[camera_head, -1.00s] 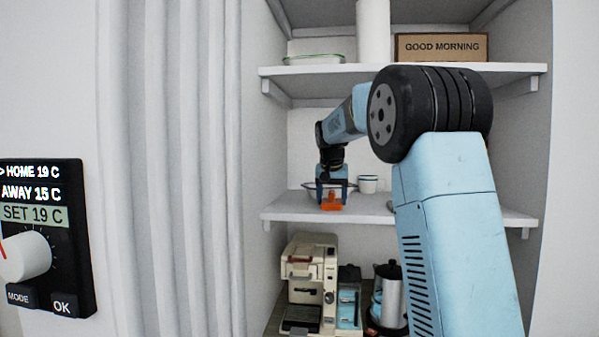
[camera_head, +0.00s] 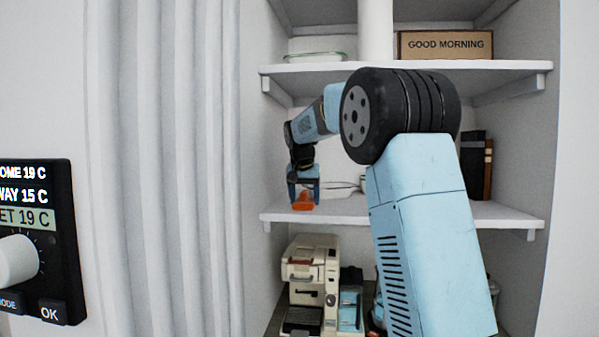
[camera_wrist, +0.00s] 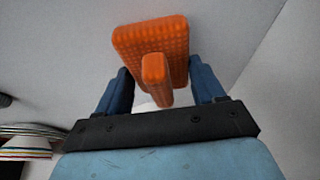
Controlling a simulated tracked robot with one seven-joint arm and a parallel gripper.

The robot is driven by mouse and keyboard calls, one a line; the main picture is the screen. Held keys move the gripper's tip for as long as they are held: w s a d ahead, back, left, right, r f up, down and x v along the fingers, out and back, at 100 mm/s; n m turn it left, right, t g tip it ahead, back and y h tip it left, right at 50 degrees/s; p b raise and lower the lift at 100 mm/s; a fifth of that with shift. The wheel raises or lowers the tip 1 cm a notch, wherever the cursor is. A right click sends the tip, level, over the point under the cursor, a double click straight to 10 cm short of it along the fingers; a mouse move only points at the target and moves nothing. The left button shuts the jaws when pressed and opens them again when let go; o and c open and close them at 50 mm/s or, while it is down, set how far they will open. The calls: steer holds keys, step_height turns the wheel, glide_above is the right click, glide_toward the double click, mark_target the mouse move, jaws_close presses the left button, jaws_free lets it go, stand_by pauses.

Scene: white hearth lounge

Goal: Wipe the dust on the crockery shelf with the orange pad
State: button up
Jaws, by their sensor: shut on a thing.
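The orange pad (camera_head: 303,201) is at the left part of the crockery shelf (camera_head: 345,212), low over its front edge. In the wrist view the pad (camera_wrist: 172,35) has a bumpy face and a raised orange grip between my blue fingers. My gripper (camera_head: 303,186) is shut on that grip, and it also shows in the wrist view (camera_wrist: 158,88). The pad looks on or very near the shelf's surface; I cannot tell if it touches. I cannot make out any dust on the shelf.
Striped crockery (camera_wrist: 30,140) stands at the wrist view's left. Dark books (camera_head: 475,165) stand at the shelf's right. A white coffee machine (camera_head: 308,275) is on the level below, and a "GOOD MORNING" box (camera_head: 445,45) above. The thermostat (camera_head: 38,240) is on the left wall.

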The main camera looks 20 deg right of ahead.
steer(key=shift+w+a+r, duration=0.15)
steer(key=shift+a, duration=0.1)
step_height(320, 180, up, 2)
steer(key=shift+d+r, duration=0.1)
steer(key=shift+r, duration=2.8)
steer(key=shift+s, duration=0.2)
